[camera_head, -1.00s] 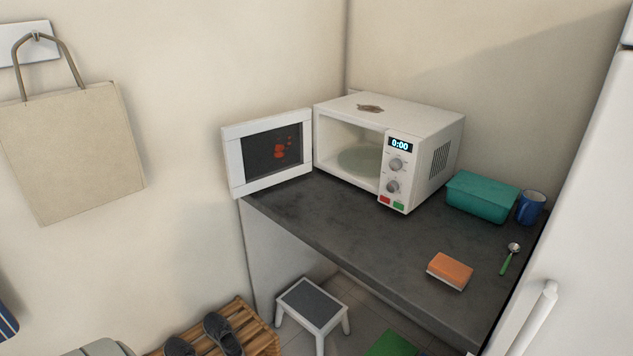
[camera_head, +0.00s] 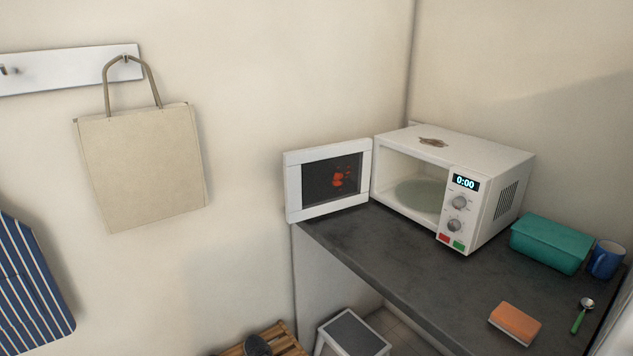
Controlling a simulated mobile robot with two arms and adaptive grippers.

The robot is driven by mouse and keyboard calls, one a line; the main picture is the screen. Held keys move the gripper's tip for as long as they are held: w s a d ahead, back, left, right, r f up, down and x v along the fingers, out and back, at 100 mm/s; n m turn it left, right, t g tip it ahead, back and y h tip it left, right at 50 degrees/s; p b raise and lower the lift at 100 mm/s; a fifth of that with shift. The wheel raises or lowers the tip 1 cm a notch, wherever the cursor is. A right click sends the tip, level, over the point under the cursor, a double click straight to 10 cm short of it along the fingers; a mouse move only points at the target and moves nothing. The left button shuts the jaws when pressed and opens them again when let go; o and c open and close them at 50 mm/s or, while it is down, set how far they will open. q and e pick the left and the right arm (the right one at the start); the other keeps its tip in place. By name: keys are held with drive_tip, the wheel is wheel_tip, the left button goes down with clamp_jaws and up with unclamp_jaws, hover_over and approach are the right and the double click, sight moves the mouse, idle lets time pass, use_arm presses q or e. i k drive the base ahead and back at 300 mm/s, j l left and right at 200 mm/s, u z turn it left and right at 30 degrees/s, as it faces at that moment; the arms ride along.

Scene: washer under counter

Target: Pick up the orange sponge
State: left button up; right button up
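The orange sponge (camera_head: 516,322) lies flat on the dark grey counter (camera_head: 405,262), near its front edge at the lower right of the head view. It has an orange top and a paler lower layer. Nothing touches it. Neither of my grippers shows in the head view, so their position relative to the sponge cannot be seen.
A white microwave (camera_head: 487,222) stands on the counter with its door (camera_head: 293,187) swung open to the left. A teal box (camera_head: 548,243), a blue mug (camera_head: 606,260) and a green-handled spoon (camera_head: 579,318) are near the sponge. A step stool (camera_head: 352,334) stands below.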

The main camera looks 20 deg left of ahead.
sight(524, 328)
drive_tip(key=i+j+z, duration=0.45)
drive_tip(key=i+j, duration=0.75)
drive_tip(key=j, duration=0.05)
